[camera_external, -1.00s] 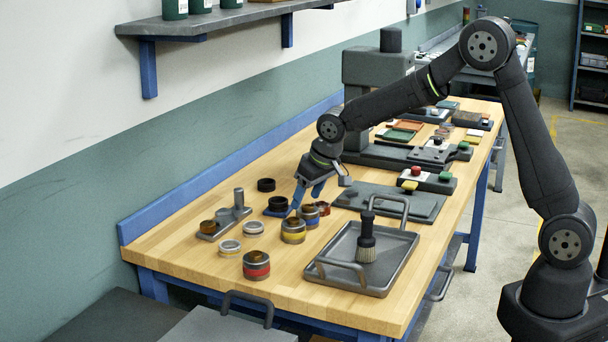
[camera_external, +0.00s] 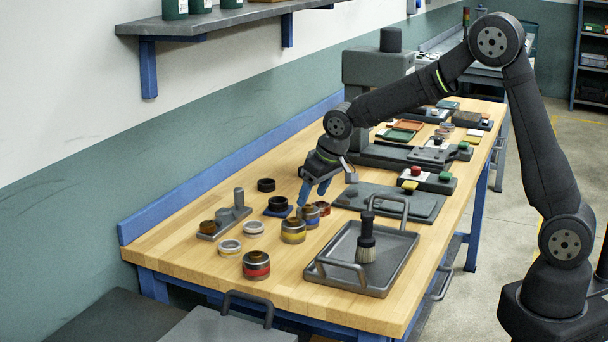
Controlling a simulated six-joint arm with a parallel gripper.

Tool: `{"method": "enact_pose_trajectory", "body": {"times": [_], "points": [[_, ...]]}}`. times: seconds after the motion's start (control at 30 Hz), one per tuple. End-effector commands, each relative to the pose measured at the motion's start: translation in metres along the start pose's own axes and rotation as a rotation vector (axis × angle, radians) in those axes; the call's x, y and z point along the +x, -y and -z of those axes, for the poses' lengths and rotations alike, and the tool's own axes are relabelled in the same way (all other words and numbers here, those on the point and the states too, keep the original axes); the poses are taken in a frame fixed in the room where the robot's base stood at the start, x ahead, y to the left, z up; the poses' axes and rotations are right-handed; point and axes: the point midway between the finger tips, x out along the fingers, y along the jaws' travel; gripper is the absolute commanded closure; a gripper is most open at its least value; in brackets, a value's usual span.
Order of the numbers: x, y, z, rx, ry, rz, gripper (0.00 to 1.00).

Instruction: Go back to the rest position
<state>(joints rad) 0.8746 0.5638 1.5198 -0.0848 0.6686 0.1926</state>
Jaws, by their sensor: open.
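My gripper (camera_external: 314,193) with its blue fingers points down over the workbench (camera_external: 190,263), just above and behind the blue-banded ring stack (camera_external: 308,217). It is open and nothing shows between its fingers. A black ring (camera_external: 278,204) on a blue base stands just left of the fingers. Whether a fingertip touches the blue-banded stack cannot be told from this view.
A yellow-banded stack (camera_external: 293,231), a red-banded stack (camera_external: 256,265) and loose rings stand nearby. A grey tray (camera_external: 390,272) holds an upright brush (camera_external: 367,238). A grinder (camera_external: 376,68) stands behind my arm. The bench's front left corner is clear.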

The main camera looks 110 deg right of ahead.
Motion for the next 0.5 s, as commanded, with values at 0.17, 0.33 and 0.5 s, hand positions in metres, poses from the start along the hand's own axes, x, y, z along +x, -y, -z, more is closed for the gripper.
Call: {"method": "enact_pose_trajectory", "body": {"times": [0.17, 0.33, 0.5], "points": [[-0.036, 0.000, 0.001, 0.000, -0.004, 0.001, 0.39], [-0.069, 0.000, 0.001, -0.001, -0.004, 0.001, 0.39], [-0.040, 0.000, -0.001, 0.000, 0.005, 0.000, 0.39]]}}
